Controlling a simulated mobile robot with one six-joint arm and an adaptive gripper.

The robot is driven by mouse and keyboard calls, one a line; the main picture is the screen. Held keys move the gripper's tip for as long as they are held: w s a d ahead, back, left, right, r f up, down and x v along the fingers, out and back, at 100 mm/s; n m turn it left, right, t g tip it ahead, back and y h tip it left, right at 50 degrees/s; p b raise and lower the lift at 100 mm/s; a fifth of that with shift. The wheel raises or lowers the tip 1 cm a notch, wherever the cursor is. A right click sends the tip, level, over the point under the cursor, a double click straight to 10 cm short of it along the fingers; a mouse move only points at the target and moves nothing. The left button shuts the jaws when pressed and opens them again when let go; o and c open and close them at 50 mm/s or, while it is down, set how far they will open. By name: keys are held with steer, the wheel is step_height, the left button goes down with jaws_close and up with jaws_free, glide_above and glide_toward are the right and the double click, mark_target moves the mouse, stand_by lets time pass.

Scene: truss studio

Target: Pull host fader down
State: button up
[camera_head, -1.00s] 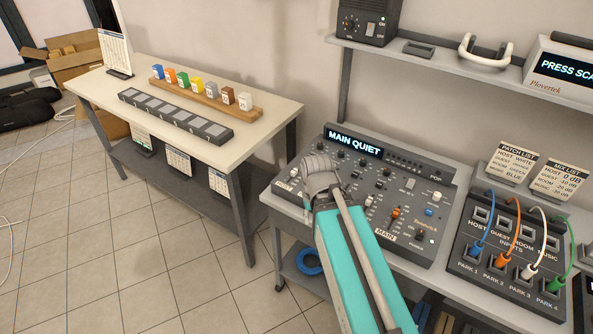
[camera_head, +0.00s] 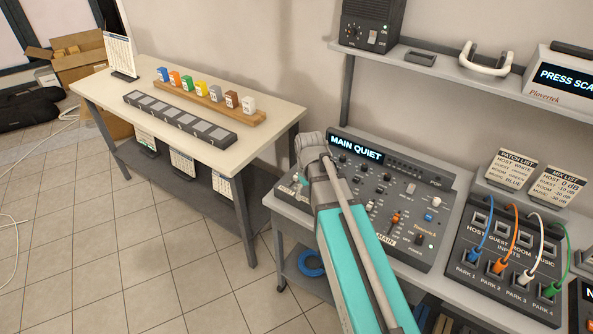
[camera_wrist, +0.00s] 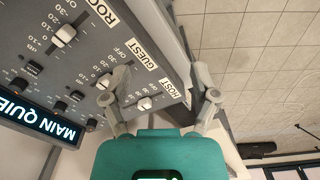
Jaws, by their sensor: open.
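The mixer (camera_head: 413,252) is a dark grey console with a lit "MAIN QUIET" display. In the wrist view, the host fader (camera_wrist: 145,104) is a small white cap beside the HOST label (camera_wrist: 172,90), near the panel's edge. My gripper (camera_wrist: 162,78) is open, its two fingers apart on either side of the host fader and its label. I cannot tell whether a finger touches the cap. The guest fader (camera_wrist: 105,82) is just outside the left finger, and the room fader (camera_wrist: 64,35) is farther left. In the head view my arm covers the mixer's left part.
The patch box (camera_head: 510,250) with several coloured cables stands right of the mixer. A shelf (camera_head: 440,70) runs above. A table (camera_head: 100,95) with coloured blocks stands at left, with open floor between.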

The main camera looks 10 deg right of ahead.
steer(key=w+r+n+p, duration=0.2)
steer(key=w+n, duration=0.1)
steer(key=w, duration=0.5)
steer(key=w+r+n+p, duration=0.2)
steer(key=w+r, duration=0.1)
steer(key=w, duration=0.5)
steer(key=shift+w+a+r+n+p, duration=0.2)
steer(key=shift+w+r+n+p, duration=0.1)
steer(key=shift+w+n+p, duration=0.1)
steer(key=shift+f, duration=0.1)
step_height(320, 180, down, 14)
steer(key=b, duration=1.3)
steer(key=shift+r+b, duration=0.2)
steer(key=shift+b, duration=0.2)
steer(key=shift+c, duration=0.3)
jaws_close()
